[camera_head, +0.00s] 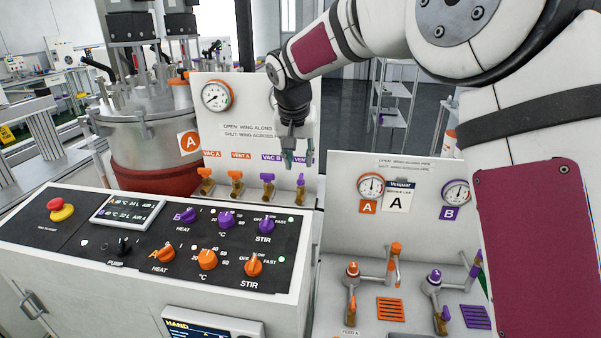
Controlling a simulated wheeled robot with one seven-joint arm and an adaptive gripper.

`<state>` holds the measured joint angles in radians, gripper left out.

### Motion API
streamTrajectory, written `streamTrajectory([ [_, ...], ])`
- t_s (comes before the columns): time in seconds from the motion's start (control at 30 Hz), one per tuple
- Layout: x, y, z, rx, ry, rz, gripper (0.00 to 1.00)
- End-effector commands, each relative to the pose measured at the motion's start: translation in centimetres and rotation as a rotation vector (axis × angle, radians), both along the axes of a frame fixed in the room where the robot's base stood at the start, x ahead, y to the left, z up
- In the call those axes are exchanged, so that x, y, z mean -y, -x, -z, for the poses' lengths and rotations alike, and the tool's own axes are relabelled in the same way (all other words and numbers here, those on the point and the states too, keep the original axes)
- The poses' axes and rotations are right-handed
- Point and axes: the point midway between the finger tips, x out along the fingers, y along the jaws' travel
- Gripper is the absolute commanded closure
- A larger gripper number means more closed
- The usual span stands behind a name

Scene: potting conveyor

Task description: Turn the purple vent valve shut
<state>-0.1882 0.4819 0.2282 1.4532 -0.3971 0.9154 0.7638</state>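The purple vent valve (300,184) is the rightmost of the small valves along the foot of the back panel. Its purple wing looks narrow and upright from here; I cannot tell its exact angle. Its label "VENT" is partly covered by my gripper. My gripper (298,162) points down just above this valve, with its fingers apart and nothing visible between them. The fingertips appear close over the wing, but I cannot tell whether they touch it. The panel (250,103) reads "open: wing along, shut: wing across".
Left of it stand the purple VAC B valve (268,183) and the orange VENT A (236,182) and VAC A (206,181) valves. A control console (130,205) with knobs is in front. A gauge panel (345,220) with feed valves stands right. A steel vessel (145,135) is behind left.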

Motion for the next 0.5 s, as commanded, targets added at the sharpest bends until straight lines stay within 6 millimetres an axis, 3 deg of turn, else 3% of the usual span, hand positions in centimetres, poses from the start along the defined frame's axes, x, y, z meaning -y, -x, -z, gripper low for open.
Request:
streamTrajectory([
  [0.2, 0.3, -1.3, 3.7, -0.003, 0.001, -0.001, 0.71],
  [0.5, 0.5, -2.4, 6.0, 0.000, -0.001, -0.001, 0.71],
])
